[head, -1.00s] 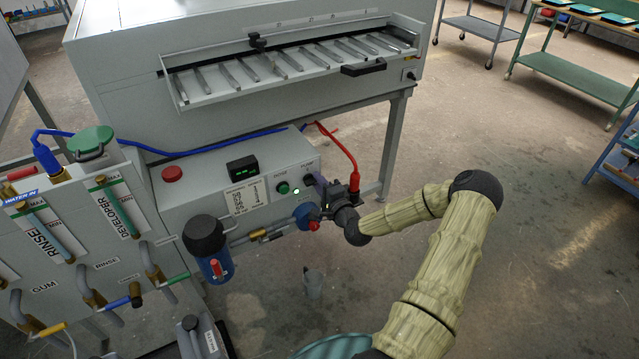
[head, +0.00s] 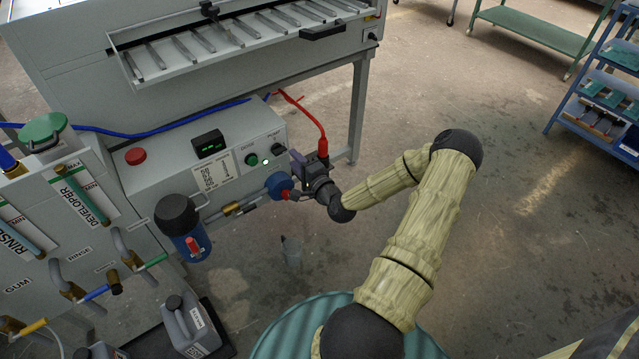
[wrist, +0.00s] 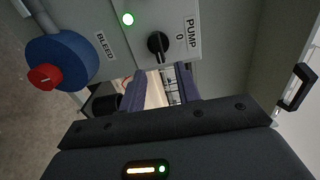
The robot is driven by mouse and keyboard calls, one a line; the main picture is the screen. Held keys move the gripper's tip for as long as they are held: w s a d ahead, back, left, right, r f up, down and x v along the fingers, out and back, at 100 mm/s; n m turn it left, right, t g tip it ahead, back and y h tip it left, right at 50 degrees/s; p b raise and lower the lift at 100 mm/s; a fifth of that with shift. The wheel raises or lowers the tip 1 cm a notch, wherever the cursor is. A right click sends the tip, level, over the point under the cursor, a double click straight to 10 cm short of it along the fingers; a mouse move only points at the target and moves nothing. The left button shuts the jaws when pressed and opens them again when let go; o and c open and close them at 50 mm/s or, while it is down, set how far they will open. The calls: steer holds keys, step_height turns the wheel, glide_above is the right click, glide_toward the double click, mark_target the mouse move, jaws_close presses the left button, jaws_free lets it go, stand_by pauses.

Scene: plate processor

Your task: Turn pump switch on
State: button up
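The pump switch is a black rotary knob (wrist: 158,45) on the grey control panel, beside a "PUMP" label and a "0" mark in the wrist view. It also shows in the head view at the right end of the panel as a small black knob (head: 278,149). My gripper (wrist: 158,88) has two purple fingers spread apart with nothing between them. The knob lies just beyond the fingertips and looks untouched. In the head view my gripper (head: 298,162) is close beside the panel's right end, partly hidden by my wrist.
A red hose (head: 310,117) hangs near my wrist. A red button (head: 135,156) is at the panel's left. Open floor lies to the right.

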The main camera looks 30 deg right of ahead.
steer(key=s+p, duration=0.1)
steer(key=s, duration=1.1)
steer(key=shift+s+d, duration=0.2)
steer(key=shift+s, duration=0.1)
steer(key=shift+a, duration=0.1)
steer(key=w+a+f+n+g+y, duration=0.1)
steer(key=a+f+n+g+y, duration=0.2)
steer(key=a+n+g, duration=0.5)
steer(key=s+a+r+n+g+h, duration=0.2)
steer(key=s+a+r+n+g, duration=0.3)
steer(key=r, duration=0.4)
steer(key=s+a+r+n+g+h, duration=0.2)
steer(key=s+a+r+n, duration=0.4)
steer(key=r, duration=0.3)
step_height(320, 180, up, 28)
steer(key=a+m+p, duration=0.1)
steer(key=p, duration=2.8)
steer(key=shift+w, duration=0.25)
